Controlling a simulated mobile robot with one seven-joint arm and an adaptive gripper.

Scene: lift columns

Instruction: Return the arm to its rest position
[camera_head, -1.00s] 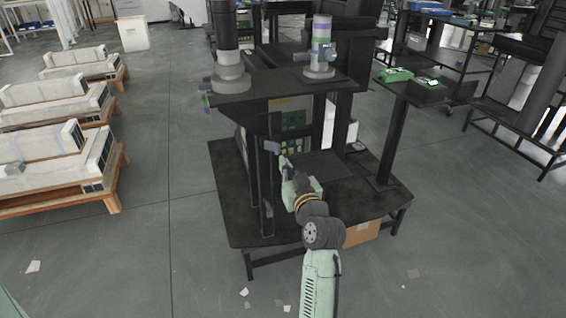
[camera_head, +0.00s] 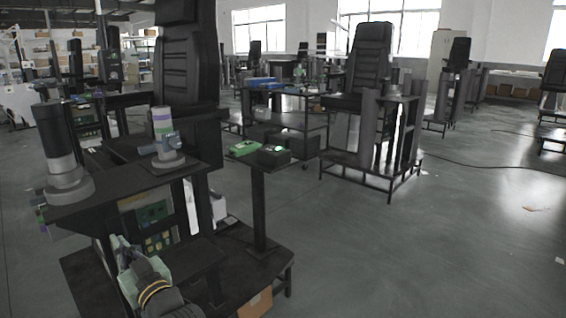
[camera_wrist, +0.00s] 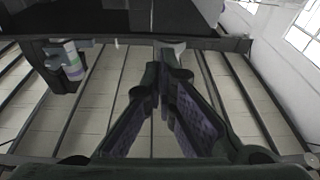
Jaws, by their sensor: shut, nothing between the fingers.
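My gripper (camera_head: 122,246) shows at the lower left of the head view, with my pale green and black wrist behind it. It is beside the near workstation, in front of its panel of green and yellow parts (camera_head: 156,225). In the wrist view my gripper (camera_wrist: 167,55) points up with its fingertips together and nothing between them. The rest of my arm is cut off by the lower edge of the head view.
The workstation's black top (camera_head: 120,188) carries a dark grey column (camera_head: 58,145) and a banded cylinder (camera_head: 163,135). A small stand right of it holds a green item (camera_head: 243,149) and a black box (camera_head: 274,155). The floor (camera_head: 430,240) at right is open.

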